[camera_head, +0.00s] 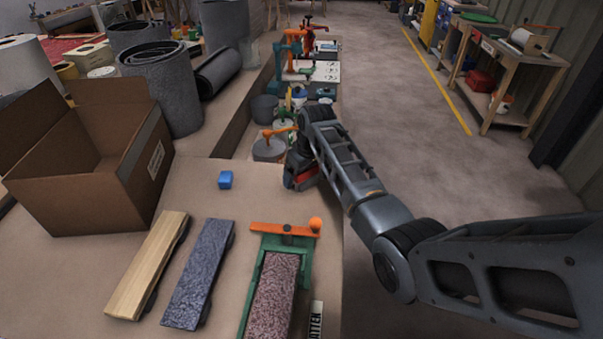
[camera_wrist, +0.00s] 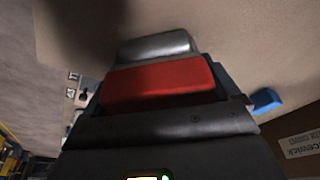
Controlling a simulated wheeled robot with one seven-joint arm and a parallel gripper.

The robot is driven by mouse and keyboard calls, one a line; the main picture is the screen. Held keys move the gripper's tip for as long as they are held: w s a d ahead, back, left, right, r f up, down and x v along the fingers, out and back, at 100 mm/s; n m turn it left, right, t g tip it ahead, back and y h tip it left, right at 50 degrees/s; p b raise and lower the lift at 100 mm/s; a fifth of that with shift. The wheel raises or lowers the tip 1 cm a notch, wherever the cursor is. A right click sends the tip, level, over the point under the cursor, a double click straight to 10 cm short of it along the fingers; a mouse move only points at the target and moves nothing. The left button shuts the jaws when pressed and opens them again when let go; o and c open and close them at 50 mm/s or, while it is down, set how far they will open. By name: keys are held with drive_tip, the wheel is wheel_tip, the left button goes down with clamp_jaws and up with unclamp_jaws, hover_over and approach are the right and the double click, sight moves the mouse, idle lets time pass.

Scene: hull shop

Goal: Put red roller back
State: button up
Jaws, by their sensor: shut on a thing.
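The red roller (camera_wrist: 160,84) fills the middle of the wrist view, with a grey metal part (camera_wrist: 155,47) just beyond it. My gripper (camera_head: 302,178) is shut on the red roller, near the right edge of the workbench. In the head view only a small red patch of the roller (camera_head: 306,174) shows under my wrist. The fingertips are mostly hidden by the wrist and the roller. I cannot tell whether the roller touches the bench.
A blue block (camera_head: 225,180) lies on the bench (camera_head: 195,190) left of my gripper. An open cardboard box (camera_head: 100,190) stands at left. Two long blocks and a green frame with an orange bar (camera_head: 285,229) lie in front. Pots and coloured clamps stand behind.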

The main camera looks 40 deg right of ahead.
drive_tip(key=shift+f, duration=0.2)
drive_tip(key=shift+s+f, duration=0.1)
drive_tip(key=shift+f, duration=0.35)
drive_tip(key=shift+s+f, duration=0.1)
drive_tip(key=shift+c, duration=0.8)
drive_tip(key=o, duration=1.4)
drive_tip(key=shift+a+f, duration=0.1)
drive_tip(key=shift+f, duration=0.05)
drive_tip(key=shift+r, duration=0.45)
drive_tip(key=v, duration=1.2)
drive_tip(key=shift+w+r, duration=0.25)
drive_tip(key=shift+r, duration=0.25)
